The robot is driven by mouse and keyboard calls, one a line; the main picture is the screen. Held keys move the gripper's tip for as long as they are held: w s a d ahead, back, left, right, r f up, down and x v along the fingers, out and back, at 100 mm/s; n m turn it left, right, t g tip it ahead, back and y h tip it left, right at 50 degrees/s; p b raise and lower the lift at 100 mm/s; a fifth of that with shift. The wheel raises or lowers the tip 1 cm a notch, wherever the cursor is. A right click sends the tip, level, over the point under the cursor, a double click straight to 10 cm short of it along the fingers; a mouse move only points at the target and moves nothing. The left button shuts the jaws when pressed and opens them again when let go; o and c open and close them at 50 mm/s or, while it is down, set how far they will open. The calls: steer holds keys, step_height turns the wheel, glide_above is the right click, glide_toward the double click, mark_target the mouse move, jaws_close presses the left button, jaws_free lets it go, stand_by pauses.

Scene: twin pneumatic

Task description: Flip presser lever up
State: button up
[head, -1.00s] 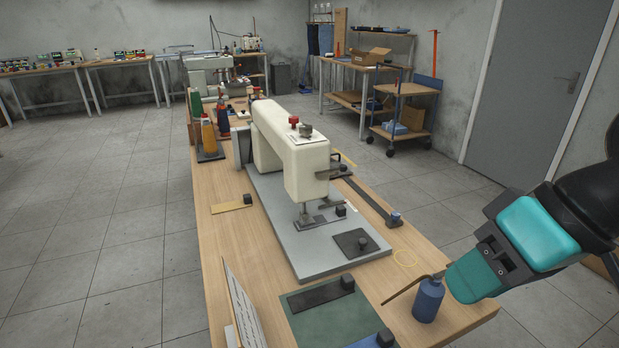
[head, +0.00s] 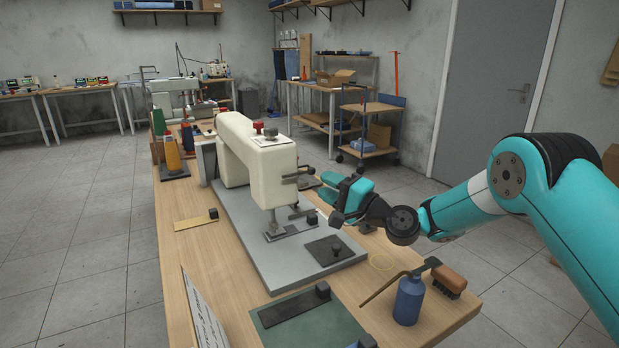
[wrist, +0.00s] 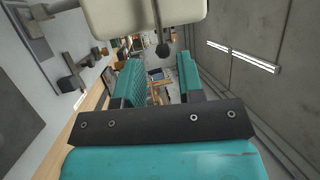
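The cream sewing machine (head: 262,160) stands on its grey bed plate in the head view. Its presser lever (head: 297,174), a dark arm with a small knob, sticks out at the right side of the machine head. In the wrist view the lever (wrist: 162,48) hangs from the cream head at the top and ends in a dark ball. My gripper (head: 328,184) is just right of the machine head, close to the lever. In the wrist view my gripper (wrist: 158,72) is open, with the lever knob showing between the two teal fingers. Contact cannot be told.
A blue oil bottle (head: 409,299) and a brown brush (head: 449,279) stand at the right table edge. A green mat (head: 320,330) lies in front of the bed plate. Thread cones (head: 172,153) stand behind on the left.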

mark_target(305, 173)
steer(key=p+x, duration=0.1)
steer(key=x, duration=0.5)
steer(key=shift+s, duration=0.1)
jaws_close()
